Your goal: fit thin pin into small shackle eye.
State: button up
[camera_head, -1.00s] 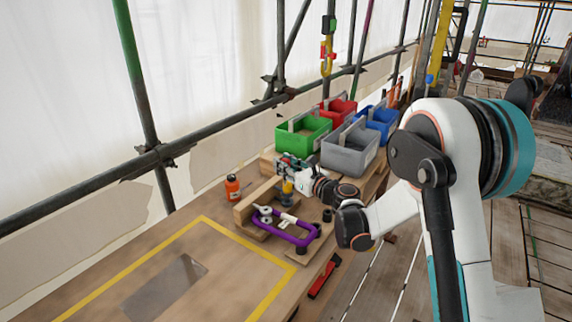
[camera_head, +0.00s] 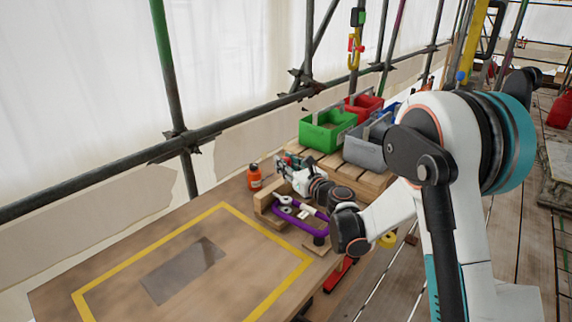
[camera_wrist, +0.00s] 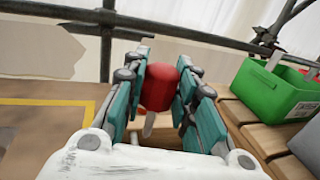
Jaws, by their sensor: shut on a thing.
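My gripper (camera_wrist: 163,70) is shut on a red-headed thin pin (camera_wrist: 158,88). A narrow pale metal shank (camera_wrist: 149,124) shows below the red head between the teal fingers. In the head view my gripper (camera_head: 288,165) is above the far side of the workbench, between the orange bottle and the green bin. The purple shackle (camera_head: 290,226) lies at a wooden holder (camera_head: 265,204) on the bench, nearer the camera than my gripper and apart from it. Its eye is too small to make out, and my wrist hides part of the holder. The shackle is not in the wrist view.
An orange bottle (camera_head: 254,177) stands left of my gripper. Green (camera_head: 327,130) and grey (camera_head: 366,152) bins stand on slatted wood to the right, with red and blue bins behind. A scaffold rail (camera_head: 230,132) runs behind the bench. The yellow-framed area (camera_head: 222,206) is largely clear.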

jog(key=shift+f+b, duration=1.05)
jog(key=shift+f, duration=1.6)
jog(key=shift+f, duration=3.3)
jog(key=shift+r, duration=0.2)
jog(key=shift+r+p, duration=1.3)
jog(key=shift+r, duration=1.55)
